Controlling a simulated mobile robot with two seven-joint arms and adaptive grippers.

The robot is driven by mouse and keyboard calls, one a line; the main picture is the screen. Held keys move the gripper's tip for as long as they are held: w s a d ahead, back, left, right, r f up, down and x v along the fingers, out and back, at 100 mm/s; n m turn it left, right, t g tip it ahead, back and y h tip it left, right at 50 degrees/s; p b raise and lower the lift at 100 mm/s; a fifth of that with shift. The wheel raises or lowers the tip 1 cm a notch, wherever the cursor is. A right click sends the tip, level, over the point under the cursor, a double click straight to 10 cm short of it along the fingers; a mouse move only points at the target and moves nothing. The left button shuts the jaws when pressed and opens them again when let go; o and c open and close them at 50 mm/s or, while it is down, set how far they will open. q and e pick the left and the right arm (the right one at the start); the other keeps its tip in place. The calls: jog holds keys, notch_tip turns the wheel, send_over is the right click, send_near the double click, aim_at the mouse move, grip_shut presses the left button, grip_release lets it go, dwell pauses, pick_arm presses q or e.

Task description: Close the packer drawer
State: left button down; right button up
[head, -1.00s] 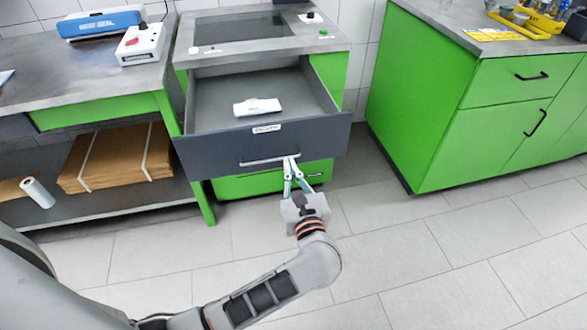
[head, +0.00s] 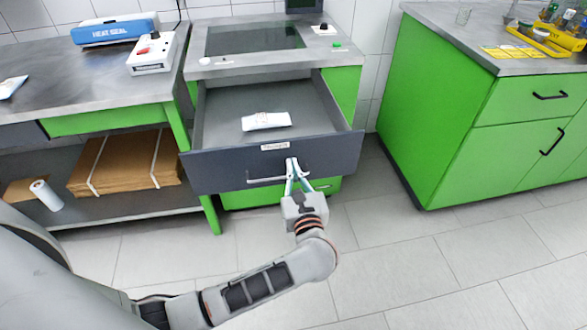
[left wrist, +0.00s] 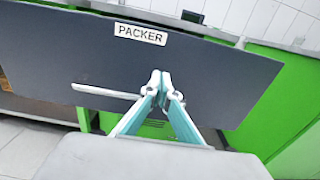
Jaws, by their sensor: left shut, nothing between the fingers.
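The packer drawer (head: 222,172) has a dark grey front and stands pulled out of the green cabinet. A white packet (head: 266,120) lies inside it. In the left wrist view the drawer front (left wrist: 215,75) carries a PACKER label (left wrist: 140,34) and a light bar handle (left wrist: 104,91). My left gripper (head: 291,163) is shut and empty, its fingertips at the drawer front by the right end of the handle. It also shows in the left wrist view (left wrist: 160,78); I cannot tell whether the tips touch the front. My right gripper is not in view.
A bench at left holds a blue heat sealer (head: 115,29) and a white device (head: 153,52); cardboard (head: 125,163) lies on its lower shelf. A green cabinet (head: 440,130) stands at right. The tiled floor (head: 430,270) in front is clear.

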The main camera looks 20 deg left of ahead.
pick_arm(q)
jog(key=b, duration=0.7)
send_near(274, 102)
jog(key=b+x, duration=0.1)
jog(key=x, duration=0.2)
jog(key=r+b+x, duration=0.1)
jog(key=x, duration=0.1)
jog(key=r+b+x, duration=0.1)
jog(key=x, duration=0.2)
jog(key=shift+w, duration=0.35)
jog(key=shift+w+a+r, duration=0.1)
jog(key=shift+w+a, duration=0.3)
jog(key=shift+w, duration=0.05)
jog(key=shift+w+a+r, duration=0.1)
jog(key=shift+a+r, duration=0.05)
jog(key=shift+r, duration=0.2)
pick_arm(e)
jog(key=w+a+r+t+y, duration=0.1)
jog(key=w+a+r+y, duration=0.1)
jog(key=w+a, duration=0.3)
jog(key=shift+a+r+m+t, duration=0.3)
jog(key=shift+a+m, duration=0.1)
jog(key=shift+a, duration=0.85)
pick_arm(q)
jog(key=shift+r, duration=0.1)
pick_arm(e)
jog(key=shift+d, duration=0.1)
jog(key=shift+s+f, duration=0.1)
